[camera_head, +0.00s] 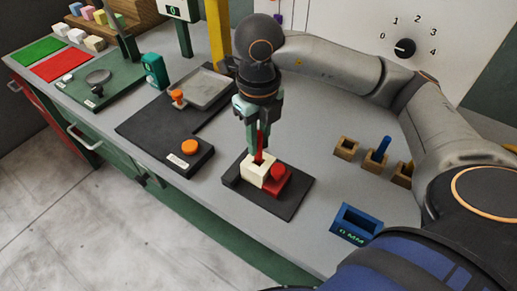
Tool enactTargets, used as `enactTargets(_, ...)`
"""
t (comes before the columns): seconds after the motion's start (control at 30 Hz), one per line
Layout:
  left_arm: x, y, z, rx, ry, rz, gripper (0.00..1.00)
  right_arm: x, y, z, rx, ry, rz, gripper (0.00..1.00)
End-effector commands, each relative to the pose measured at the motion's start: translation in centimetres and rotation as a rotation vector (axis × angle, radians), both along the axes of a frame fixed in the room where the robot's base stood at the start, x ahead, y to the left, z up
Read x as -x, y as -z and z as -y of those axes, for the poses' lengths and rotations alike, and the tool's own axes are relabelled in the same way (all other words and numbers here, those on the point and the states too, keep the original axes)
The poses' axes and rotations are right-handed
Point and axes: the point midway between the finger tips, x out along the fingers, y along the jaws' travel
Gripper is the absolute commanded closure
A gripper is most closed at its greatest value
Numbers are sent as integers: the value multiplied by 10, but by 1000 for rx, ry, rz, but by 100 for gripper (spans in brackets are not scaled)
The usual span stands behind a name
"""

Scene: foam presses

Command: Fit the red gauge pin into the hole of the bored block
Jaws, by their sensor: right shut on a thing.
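My right gripper (257,147) points down and is shut on the upright red gauge pin (260,143). The pin's lower end is at the top of the cream bored block (248,173), by its dark hole; I cannot tell whether the tip is inside or just above. The block sits on a dark base plate (290,207), against a red clamp piece (279,185) with a round red knob. My left gripper is not in view.
Right of the plate are small wooden holders (346,148), one with a blue pin (382,147), and a blue bin (356,223). A dark press base with an orange button (190,147) stands left. Grey bench is clear between plate and holders.

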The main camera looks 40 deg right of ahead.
Motion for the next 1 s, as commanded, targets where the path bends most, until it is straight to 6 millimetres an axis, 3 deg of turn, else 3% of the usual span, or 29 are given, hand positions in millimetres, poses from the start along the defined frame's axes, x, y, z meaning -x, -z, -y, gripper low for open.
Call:
enactTargets(0.2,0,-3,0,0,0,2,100,2,28,0,1,-1,-6,100)
enactTargets(0.6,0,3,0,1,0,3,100,1,35,-1,0,0,-4,100)
enactTargets(0.63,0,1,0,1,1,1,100,1,34,-1,0,0,-4,76)
enactTargets(0.87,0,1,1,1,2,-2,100,1,33,-1,0,0,-4,50)
enactTargets(1.0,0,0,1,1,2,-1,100,1,33,-1,0,0,-4,48)
